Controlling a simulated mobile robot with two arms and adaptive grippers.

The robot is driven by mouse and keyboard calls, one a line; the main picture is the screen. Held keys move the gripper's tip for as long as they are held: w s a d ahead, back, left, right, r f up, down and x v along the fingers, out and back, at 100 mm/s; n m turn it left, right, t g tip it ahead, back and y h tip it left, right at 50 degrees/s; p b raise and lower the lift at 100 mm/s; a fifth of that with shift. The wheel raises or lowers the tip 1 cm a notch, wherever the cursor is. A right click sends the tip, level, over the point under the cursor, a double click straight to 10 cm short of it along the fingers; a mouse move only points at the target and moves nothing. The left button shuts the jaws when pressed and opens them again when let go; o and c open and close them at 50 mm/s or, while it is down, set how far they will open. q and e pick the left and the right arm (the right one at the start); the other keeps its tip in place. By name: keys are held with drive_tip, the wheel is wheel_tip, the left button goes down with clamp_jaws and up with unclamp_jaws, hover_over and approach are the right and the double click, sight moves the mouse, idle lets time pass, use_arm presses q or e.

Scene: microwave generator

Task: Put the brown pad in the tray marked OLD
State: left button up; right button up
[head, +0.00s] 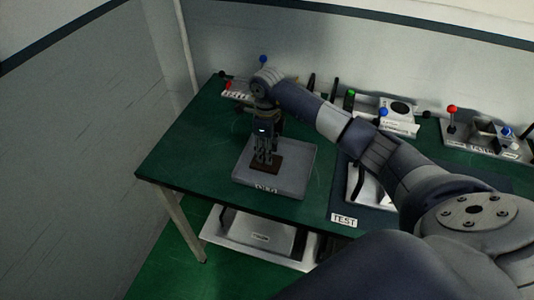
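The grey tray (299,178) lies on the green table, with a small white label on its front edge that seems to read OLD. The brown pad (272,168) is inside the tray's outline, near its middle; I cannot tell whether it rests on the tray floor or is slightly above it. My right gripper (265,160) points down at the pad, its fingertips overlapping the pad in this view. I cannot tell whether the fingers grip it. My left gripper is not in view.
The green table (180,150) is bare left of the tray. A dark mat with a TEST label (344,220) lies to the right, partly behind my arm. Devices with coloured knobs (453,109) line the back wall. A lower shelf (225,222) holds a pale box.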

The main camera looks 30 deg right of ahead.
wheel_tip(320, 180, up, 10)
drive_tip(key=b, duration=0.3)
drive_tip(key=shift+r, duration=0.2)
idle(0.3)
